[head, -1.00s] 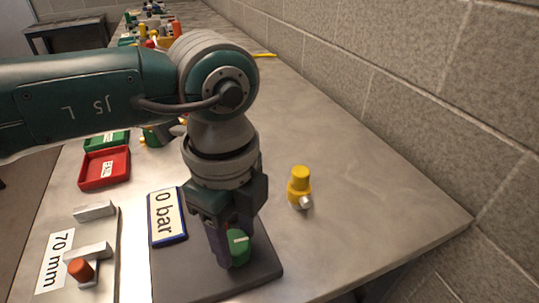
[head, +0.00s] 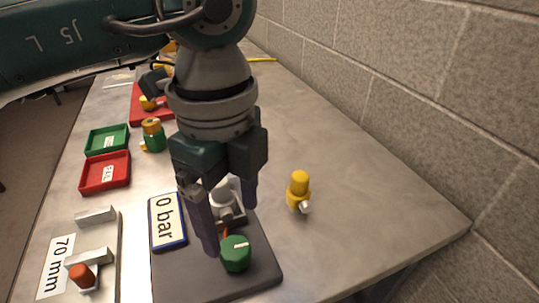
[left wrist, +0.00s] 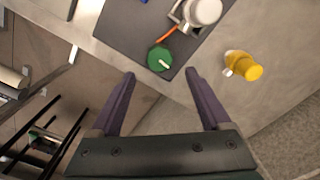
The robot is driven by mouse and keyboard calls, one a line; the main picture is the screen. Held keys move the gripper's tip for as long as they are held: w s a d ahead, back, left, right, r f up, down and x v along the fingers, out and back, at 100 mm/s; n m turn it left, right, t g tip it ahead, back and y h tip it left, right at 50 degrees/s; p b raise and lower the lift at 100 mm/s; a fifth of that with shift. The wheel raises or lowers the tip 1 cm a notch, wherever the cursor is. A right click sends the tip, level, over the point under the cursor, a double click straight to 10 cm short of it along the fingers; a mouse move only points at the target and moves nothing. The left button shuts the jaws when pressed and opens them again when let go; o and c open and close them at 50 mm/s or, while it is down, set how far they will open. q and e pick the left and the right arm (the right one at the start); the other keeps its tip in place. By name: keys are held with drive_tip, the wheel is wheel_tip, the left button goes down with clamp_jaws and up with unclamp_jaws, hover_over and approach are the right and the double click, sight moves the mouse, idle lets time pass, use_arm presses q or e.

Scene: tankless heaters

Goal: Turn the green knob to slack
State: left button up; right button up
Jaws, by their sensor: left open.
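The green knob (head: 236,254) stands on a dark grey plate (head: 190,280) near the table's front edge, with a white mark on its top. It also shows in the left wrist view (left wrist: 160,58), where the mark slants down to the right. My left gripper (head: 230,225) is open and empty. In the head view its fingers are above and behind the knob, apart from it; in the wrist view the knob lies beyond the fingertips (left wrist: 160,75), roughly between them. A sign reading "0 bar" (head: 167,221) stands at the plate's left. My right gripper is not in view.
A white round fitting with an orange pointer (left wrist: 178,28) sits on the plate by the knob. A yellow valve-like part (head: 299,191) stands to the right. A "70 mm" fixture (head: 105,250), red tray (head: 106,172) and green tray (head: 107,139) are at left. A block wall bounds the right.

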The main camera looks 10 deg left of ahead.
sight(236, 248)
use_arm(q)
wheel_tip(236, 248, up, 4)
drive_tip(key=shift+f, duration=0.1)
